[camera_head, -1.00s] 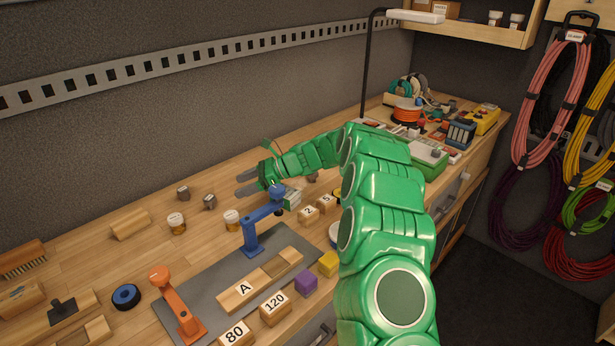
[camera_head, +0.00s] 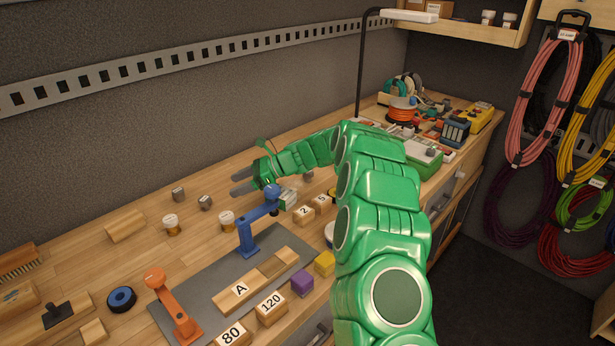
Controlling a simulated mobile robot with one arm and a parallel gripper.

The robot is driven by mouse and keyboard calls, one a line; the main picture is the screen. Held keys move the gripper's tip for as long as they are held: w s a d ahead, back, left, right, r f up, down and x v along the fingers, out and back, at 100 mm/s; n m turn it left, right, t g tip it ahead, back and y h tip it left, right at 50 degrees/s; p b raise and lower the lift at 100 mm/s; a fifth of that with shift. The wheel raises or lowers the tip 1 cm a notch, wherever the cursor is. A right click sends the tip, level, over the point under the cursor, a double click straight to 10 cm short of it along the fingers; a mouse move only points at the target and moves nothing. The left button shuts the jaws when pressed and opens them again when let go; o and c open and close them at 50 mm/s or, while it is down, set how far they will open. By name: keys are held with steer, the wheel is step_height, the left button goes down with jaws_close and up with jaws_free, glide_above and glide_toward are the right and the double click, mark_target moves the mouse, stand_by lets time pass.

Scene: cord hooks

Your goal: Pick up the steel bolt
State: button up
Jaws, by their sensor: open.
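Two small grey metal pieces lie on the wooden bench left of my gripper: a left metal piece (camera_head: 178,194) and a right metal piece (camera_head: 205,202). They are too small to tell whether either is the steel bolt. My gripper (camera_head: 238,181) is open, with its two grey fingers pointing left and nothing visible between them. It is over the back of the bench, to the right of both pieces and behind the blue stand. My green arm hides part of the bench on the right.
The blue stand (camera_head: 249,236) and an orange stand (camera_head: 174,308) rise near a grey mat (camera_head: 205,298). Two small jars (camera_head: 171,224) (camera_head: 227,221) stand by the metal pieces. Numbered blocks (camera_head: 271,308) line the front. A lamp post (camera_head: 362,75) stands behind.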

step_height(320, 180, up, 5)
steer(key=m+t, duration=0.5)
steer(key=t, duration=0.1)
glide_toward(310, 172)
steer(key=w+a+r, duration=0.2)
steer(key=a+r, duration=0.2)
steer(key=r, duration=0.1)
steer(key=f, duration=0.5)
steer(key=shift+s+f, duration=0.3)
steer(key=shift+f, duration=0.05)
steer(key=shift+w+a+f+g, duration=0.1)
steer(key=shift+a+f+g, duration=0.15)
steer(key=shift+f+g, duration=0.1)
steer(key=shift+x, duration=3.65)
steer(key=shift+w+f, duration=0.15)
steer(key=c, duration=1.1)
